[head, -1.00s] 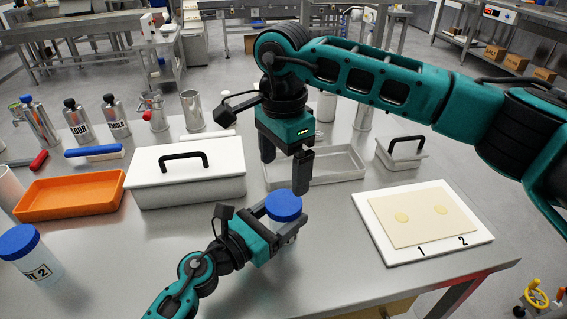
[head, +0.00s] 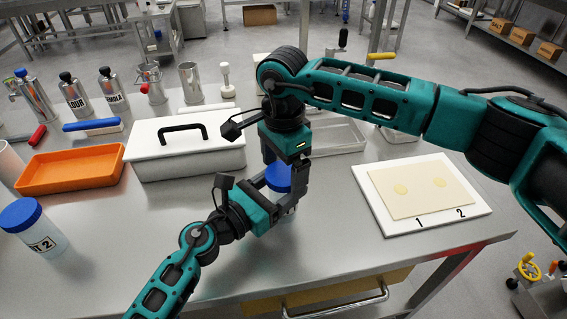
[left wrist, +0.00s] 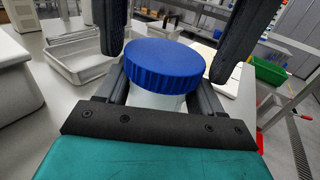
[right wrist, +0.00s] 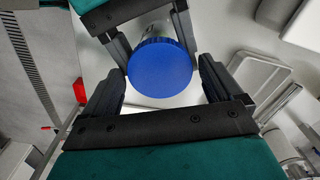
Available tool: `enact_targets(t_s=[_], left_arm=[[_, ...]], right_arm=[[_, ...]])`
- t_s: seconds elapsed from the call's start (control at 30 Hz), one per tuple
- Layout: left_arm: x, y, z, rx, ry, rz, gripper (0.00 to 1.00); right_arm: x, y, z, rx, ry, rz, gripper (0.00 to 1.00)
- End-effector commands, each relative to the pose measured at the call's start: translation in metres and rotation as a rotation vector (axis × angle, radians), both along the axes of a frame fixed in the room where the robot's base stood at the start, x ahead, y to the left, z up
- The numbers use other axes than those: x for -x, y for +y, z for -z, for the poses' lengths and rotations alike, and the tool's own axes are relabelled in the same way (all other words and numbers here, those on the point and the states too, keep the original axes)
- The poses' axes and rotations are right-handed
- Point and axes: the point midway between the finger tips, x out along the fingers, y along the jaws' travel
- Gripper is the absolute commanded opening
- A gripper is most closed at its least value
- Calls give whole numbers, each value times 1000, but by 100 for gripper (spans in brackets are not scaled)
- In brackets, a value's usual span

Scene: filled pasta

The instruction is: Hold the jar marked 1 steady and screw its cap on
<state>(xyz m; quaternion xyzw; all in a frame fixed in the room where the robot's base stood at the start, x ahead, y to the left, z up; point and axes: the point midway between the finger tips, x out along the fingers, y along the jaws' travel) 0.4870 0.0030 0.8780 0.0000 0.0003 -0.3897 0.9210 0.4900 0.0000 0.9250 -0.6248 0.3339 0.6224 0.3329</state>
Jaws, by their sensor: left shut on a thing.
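A blue ribbed cap (head: 278,178) sits on top of a pale jar; whether it is threaded cannot be told. The jar body (left wrist: 157,99) shows below the cap in the left wrist view, and its number is not visible. My left gripper (head: 284,207) is shut on the jar below the cap and holds it upright. My right gripper (head: 285,176) points down from above and is open. Its fingers stand on either side of the cap, with gaps visible in the right wrist view (right wrist: 160,80).
A second blue-capped jar marked 2 (head: 47,240) stands at the left. An orange tray (head: 65,187), a white lidded box (head: 222,190) and a metal tray (head: 345,139) lie behind. A white board (head: 400,229) with a pasta sheet is at the right. The front table is clear.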

Motion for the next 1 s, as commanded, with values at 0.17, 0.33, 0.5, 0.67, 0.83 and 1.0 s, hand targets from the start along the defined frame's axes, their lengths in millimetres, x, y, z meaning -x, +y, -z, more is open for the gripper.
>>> enact_targets(t_s=[0.17,0.33,0.5,0.67,0.83,1.0], left_arm=[[0,0,-1,1,-1,0,0],[0,0,-1,1,-1,0,0],[0,0,-1,1,-1,0,0],[0,0,-1,1,-1,0,0],[0,0,-1,1,-2,-1,0],[0,0,-1,1,-1,-1,0]], right_arm=[[0,0,0,0,0,0,75],[0,0,0,0,0,0,58],[0,0,0,0,0,0,42],[0,0,0,0,0,24,37],[0,0,0,-1,-1,234,38],[0,0,0,-2,-2,459,37]])
